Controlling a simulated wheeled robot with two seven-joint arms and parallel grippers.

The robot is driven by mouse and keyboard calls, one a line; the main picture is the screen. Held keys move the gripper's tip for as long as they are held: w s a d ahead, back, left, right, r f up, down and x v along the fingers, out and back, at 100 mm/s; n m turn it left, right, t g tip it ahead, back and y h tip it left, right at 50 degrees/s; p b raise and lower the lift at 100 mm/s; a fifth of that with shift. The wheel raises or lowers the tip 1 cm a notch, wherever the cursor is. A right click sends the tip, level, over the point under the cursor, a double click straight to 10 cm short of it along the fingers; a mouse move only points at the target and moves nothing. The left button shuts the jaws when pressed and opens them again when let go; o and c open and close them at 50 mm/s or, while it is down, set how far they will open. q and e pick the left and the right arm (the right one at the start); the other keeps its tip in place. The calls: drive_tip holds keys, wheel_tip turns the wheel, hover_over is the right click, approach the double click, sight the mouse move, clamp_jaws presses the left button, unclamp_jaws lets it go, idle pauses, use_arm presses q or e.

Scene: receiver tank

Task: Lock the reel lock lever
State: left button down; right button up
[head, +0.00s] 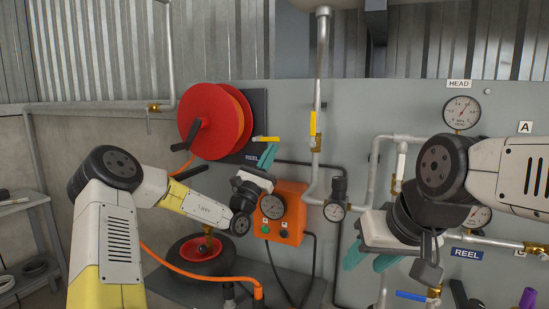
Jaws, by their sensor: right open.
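The red hose reel (211,122) is mounted on a dark plate on the wall, with a REEL label (251,157) below right. A small lever with a yellow handle (265,139) sticks out level at the plate's right edge; I take it as the reel lock lever. My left gripper (268,155) points up with its teal fingertips just below this handle; contact and the gap between the fingers are unclear. My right gripper (368,258) is open and empty, teal fingers pointing down, at the lower right in front of the wall panel.
An orange box (286,212) with a gauge stands behind my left wrist. A vertical pipe with a yellow valve handle (313,124) is right of the reel. More pipes, gauges and a blue valve handle (411,296) surround my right gripper. An orange hose (190,279) runs low at left.

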sight(276, 138)
use_arm(q)
drive_tip(key=shift+s+d+r, duration=0.1)
drive_tip(key=shift+d+r, duration=0.1)
drive_tip(key=shift+r, duration=0.55)
drive_tip(key=shift+s+d+r, duration=0.1)
drive_tip(key=shift+d+r, duration=0.1)
drive_tip(key=shift+r, duration=0.65)
drive_tip(key=shift+w, duration=0.1)
